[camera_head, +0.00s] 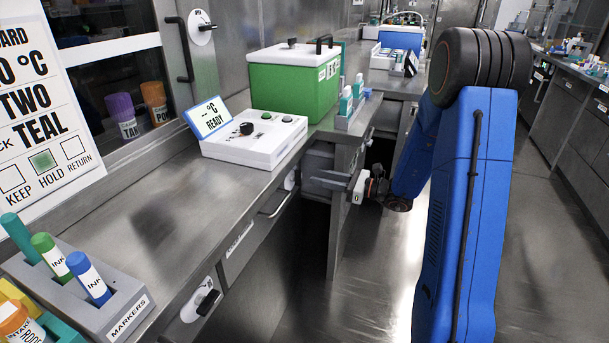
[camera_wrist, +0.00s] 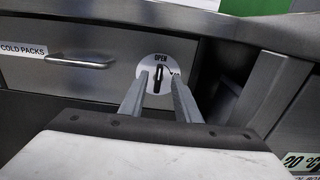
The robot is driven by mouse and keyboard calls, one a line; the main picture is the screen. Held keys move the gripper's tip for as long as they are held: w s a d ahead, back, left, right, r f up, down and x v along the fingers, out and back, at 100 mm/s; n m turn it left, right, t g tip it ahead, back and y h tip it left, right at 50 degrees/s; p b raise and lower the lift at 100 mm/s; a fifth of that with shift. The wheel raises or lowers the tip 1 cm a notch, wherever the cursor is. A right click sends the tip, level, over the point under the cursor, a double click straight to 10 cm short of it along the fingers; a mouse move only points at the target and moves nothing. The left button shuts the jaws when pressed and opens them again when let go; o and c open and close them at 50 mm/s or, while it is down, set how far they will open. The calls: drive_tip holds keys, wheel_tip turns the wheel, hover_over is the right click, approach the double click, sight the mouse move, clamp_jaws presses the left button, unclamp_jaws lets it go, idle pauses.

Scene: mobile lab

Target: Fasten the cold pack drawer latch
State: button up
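The cold pack drawer (camera_wrist: 35,75) has a "COLD PACKS" label and a bar handle (camera_wrist: 80,62) in the wrist view. The drawer front looks flush with the cabinet. Its latch (camera_wrist: 157,82) is a round white plate with a dark upright knob, right of the handle. The knob points up toward the word "OPEN"; a second word at the plate's right is partly hidden. My gripper (camera_wrist: 157,92) is open, with one finger on each side of the knob; contact cannot be told. In the head view my gripper (camera_head: 325,181) is right of the latch (camera_head: 290,180).
The counter above holds a white control box (camera_head: 255,140), a green cooler (camera_head: 292,85) and a marker rack (camera_head: 105,300). Another latch (camera_head: 205,300) is on the nearer cabinet front. A cabinet edge (camera_wrist: 280,90) stands close to the right of my fingers. The aisle floor is clear.

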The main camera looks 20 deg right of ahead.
sight(301, 173)
drive_tip(key=shift+x, duration=3.15)
clamp_jaws()
